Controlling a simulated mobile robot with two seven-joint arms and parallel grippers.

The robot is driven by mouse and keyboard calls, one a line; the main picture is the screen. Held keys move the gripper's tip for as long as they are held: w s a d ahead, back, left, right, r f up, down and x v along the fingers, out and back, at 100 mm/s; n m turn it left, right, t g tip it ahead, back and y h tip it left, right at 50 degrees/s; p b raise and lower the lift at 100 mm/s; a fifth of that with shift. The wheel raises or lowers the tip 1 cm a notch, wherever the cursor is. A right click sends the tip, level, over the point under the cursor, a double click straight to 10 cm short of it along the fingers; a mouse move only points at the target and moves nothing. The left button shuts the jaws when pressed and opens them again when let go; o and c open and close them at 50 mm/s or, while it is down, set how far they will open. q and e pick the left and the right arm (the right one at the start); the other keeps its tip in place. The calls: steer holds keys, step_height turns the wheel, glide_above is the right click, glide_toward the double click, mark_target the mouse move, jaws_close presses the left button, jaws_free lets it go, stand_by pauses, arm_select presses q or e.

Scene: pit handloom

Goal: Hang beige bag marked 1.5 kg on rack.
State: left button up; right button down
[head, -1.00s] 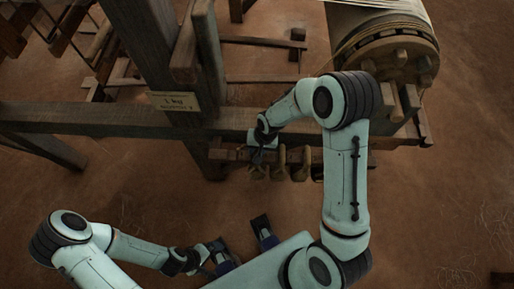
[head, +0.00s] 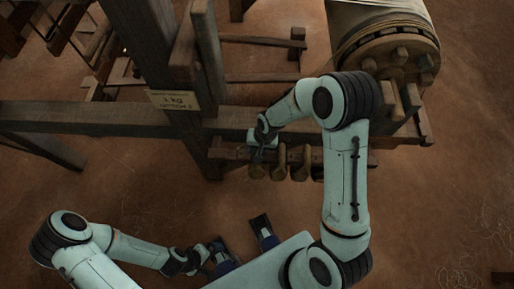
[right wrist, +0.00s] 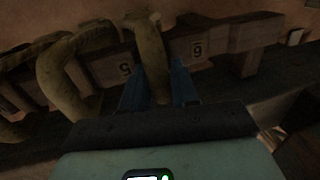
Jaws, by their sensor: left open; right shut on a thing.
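My right gripper (head: 261,148) is at the loom's rack (head: 232,155). In the right wrist view its blue fingers are shut on a beige-olive bag (right wrist: 150,55). That bag is at the rack rail (right wrist: 240,33), between the number plates 5 (right wrist: 125,70) and 6 (right wrist: 198,48). I cannot tell whether it hangs on a peg, and no weight marking is readable on it. More bags (head: 299,163) hang along the rack to its right in the head view. One (right wrist: 62,70) shows in the wrist view. My left gripper (head: 243,243) is open and empty, low in the head view.
A wooden post with a plate reading 1 kg (head: 173,100) stands left of the rack. A long beam (head: 90,117) runs behind the rack. The cloth roller (head: 385,45) is at the upper right. The earthen floor in front is mostly clear.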

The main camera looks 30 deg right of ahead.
steer(key=c, duration=0.8)
jaws_free()
steer(key=shift+s+f, duration=0.1)
steer(key=shift+f, duration=0.05)
steer(key=r, duration=0.4)
steer(key=d+r+p, duration=0.1)
steer(key=r, duration=0.4)
steer(key=s+d+r, duration=0.1)
steer(key=r, duration=0.3)
steer(key=shift+d+r+p, duration=0.1)
steer(key=shift+r+p, duration=0.05)
steer(key=shift+p, duration=0.25)
